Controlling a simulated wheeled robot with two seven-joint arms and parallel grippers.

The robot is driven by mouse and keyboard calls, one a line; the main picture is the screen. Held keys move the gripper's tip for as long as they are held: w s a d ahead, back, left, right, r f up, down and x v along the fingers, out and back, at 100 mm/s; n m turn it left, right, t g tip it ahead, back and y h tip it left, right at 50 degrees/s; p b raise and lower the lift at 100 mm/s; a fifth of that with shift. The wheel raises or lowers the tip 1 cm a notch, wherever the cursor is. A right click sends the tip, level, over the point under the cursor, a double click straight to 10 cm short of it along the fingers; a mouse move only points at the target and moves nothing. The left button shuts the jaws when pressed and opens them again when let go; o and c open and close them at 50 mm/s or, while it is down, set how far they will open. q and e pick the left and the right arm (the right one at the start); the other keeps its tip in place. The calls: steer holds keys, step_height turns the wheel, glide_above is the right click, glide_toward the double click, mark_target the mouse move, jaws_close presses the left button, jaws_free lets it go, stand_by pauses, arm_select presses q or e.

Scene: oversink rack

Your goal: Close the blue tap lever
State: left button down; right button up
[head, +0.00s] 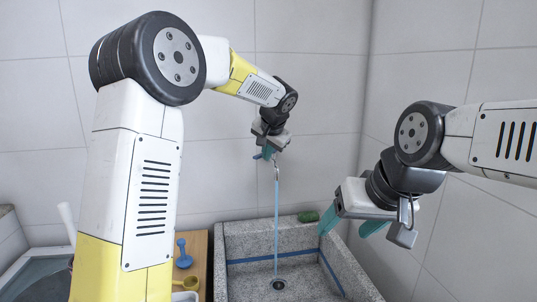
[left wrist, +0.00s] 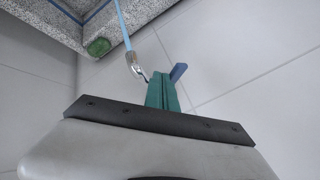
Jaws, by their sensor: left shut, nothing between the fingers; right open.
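The blue tap lever (head: 257,156) sticks out to the left beside my left gripper's fingertips in the head view. It also shows just right of the fingertips in the left wrist view (left wrist: 178,72); I cannot tell whether they touch. The metal tap spout (head: 276,167) is partly hidden behind my gripper, and a blue stream of water (head: 276,220) runs from it into the sink. My left gripper (head: 268,153) is shut and empty, its teal fingers together (left wrist: 162,90) by the tap. My right gripper (head: 351,225) is open and empty over the sink's right side.
The grey stone sink (head: 240,243) has a blue line inside and a drain (head: 278,285). A green sponge (head: 308,216) lies on its back rim. A blue tool (head: 183,254) and a yellow scoop (head: 187,283) are at left. The tiled wall stands close behind the tap.

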arm_select(q)
steer(key=shift+w+a+m+h, duration=0.2)
steer(key=shift+a+m+h, duration=0.2)
steer(key=shift+a+m, duration=0.2)
steer(key=shift+w+a+m+h, duration=0.15)
steer(key=shift+a+m+h, duration=0.3)
steer(key=shift+m, duration=0.15)
steer(key=m+h, duration=0.1)
steer(key=w+a+m, duration=0.1)
steer(key=shift+w+a+m+h, duration=0.15)
steer(key=shift+a+m+h, duration=0.15)
steer(key=shift+m+h, duration=0.1)
steer(key=shift+w+a, duration=0.5)
steer(key=shift+w, duration=0.1)
steer(key=shift+a, duration=0.1)
